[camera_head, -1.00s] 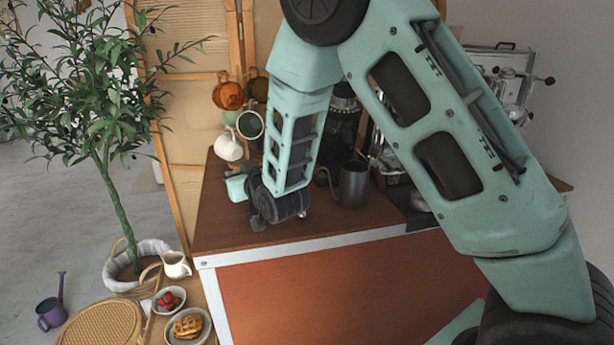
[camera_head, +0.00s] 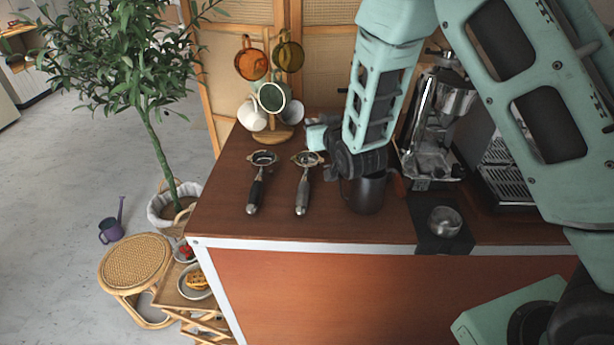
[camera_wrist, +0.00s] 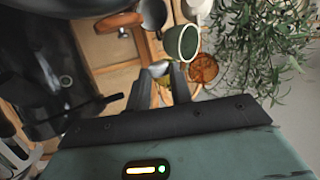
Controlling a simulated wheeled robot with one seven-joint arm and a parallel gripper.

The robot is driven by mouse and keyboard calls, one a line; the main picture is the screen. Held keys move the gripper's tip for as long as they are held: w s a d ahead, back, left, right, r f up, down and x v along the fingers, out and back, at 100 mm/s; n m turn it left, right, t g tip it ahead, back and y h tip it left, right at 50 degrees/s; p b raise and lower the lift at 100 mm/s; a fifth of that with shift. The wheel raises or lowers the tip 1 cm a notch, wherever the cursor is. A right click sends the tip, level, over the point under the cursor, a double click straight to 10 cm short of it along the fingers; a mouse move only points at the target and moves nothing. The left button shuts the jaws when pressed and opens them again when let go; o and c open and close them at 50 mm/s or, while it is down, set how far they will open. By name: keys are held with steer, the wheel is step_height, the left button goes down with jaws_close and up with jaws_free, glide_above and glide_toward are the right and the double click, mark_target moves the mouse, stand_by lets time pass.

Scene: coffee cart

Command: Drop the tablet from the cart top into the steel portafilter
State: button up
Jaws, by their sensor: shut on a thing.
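My gripper (camera_wrist: 160,80) is shut on a small pale piece (camera_wrist: 160,68), which I take to be the tablet. It shows between the fingertips in the wrist view. In the head view, my wrist hides the fingertips and the tablet.
A dark pitcher (camera_head: 366,194) stands right of the portafilters, below my wrist. A mug tree (camera_head: 272,138) with several mugs stands behind. A small steel cup (camera_head: 445,221) is on a dark mat (camera_head: 428,240). The espresso machine (camera_head: 438,130) is at right. The front left cart top is clear.

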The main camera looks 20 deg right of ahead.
steer(key=shift+f+b, duration=0.95)
steer(key=shift+f, duration=1.35)
steer(key=o, duration=1)
steer(key=shift+p+v, duration=6.25)
steer(key=shift+v, duration=2.45)
